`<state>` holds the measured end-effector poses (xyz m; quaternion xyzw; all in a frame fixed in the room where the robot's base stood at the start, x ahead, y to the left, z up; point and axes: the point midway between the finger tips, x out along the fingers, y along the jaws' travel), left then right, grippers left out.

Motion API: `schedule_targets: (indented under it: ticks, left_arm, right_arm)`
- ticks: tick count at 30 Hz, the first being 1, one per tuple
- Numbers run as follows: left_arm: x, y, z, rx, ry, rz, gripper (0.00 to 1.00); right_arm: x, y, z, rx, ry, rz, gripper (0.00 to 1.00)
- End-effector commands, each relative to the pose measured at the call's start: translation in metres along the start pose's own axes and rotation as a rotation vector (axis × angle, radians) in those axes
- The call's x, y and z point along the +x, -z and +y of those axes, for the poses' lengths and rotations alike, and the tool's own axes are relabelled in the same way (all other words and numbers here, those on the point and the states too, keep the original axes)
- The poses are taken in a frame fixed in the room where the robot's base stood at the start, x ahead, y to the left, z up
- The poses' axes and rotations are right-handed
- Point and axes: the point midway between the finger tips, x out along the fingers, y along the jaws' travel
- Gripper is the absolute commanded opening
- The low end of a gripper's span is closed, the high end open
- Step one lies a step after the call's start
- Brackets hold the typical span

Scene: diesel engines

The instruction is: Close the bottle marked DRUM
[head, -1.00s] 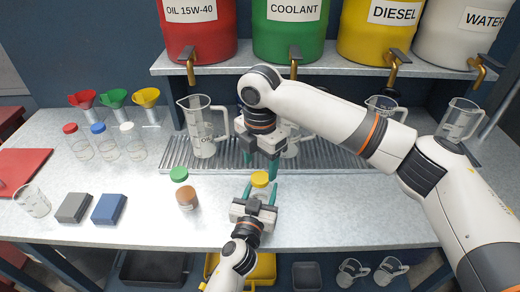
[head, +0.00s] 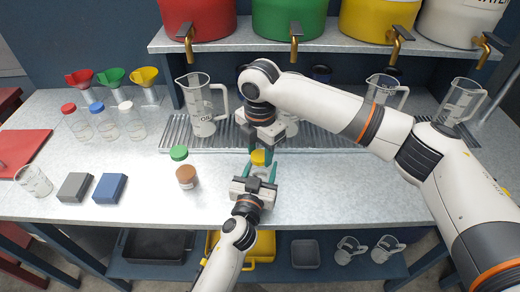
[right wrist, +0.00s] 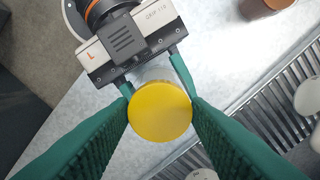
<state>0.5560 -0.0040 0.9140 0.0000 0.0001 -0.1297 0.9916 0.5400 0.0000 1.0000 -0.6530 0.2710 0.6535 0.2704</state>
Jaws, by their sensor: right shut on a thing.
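A clear bottle with a round yellow cap (head: 258,158) stands at the middle of the bench; its label cannot be read. In the right wrist view the cap (right wrist: 160,111) is seen from above, between my right gripper's green fingers (right wrist: 160,113). My right gripper (head: 262,151) comes down from above and is shut on the cap. My left gripper (head: 259,174) comes from the front, with its fingers on either side of the bottle body below the cap. It also shows in the right wrist view (right wrist: 150,78). Most of the bottle is hidden by the grippers and cap.
Further left are a blue block (head: 110,188), a grey block (head: 75,187) and a beaker (head: 34,180). A jug (head: 203,105) stands behind on the drip grate (head: 330,140). The bench's right front is clear.

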Motion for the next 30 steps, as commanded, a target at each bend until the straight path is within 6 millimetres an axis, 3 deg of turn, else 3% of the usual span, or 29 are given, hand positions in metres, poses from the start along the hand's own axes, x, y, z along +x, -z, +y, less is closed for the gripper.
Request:
schedule_targets:
  ticks: [5, 8, 24, 26, 30]
  left_arm:
    - [0.0000, -0.0002, -0.0001, 0.000, 0.000, 0.000, 0.00]
    - [0.0000, -0.0002, -0.0001, 0.000, 0.000, 0.000, 0.00]
    - [0.0000, -0.0001, -0.0005, 0.001, 0.001, 0.000, 0.00]
    - [0.0000, -0.0002, -0.0005, 0.000, 0.001, 0.000, 0.00]
    - [-0.0001, -0.0001, -0.0007, 0.001, 0.002, 0.000, 0.00]
  right_arm:
    - [0.0000, -0.0004, -0.0001, 0.026, 0.000, -0.001, 0.16]
    - [0.0005, -0.0009, -0.0002, 0.145, 0.000, -0.002, 0.15]
    - [0.0009, -0.0015, -0.0007, 1.448, -0.002, -0.005, 0.15]
    - [0.0012, -0.0016, -0.0008, 1.550, -0.001, -0.005, 0.15]
    - [0.0004, -0.0004, -0.0008, 1.562, 0.002, -0.002, 0.15]
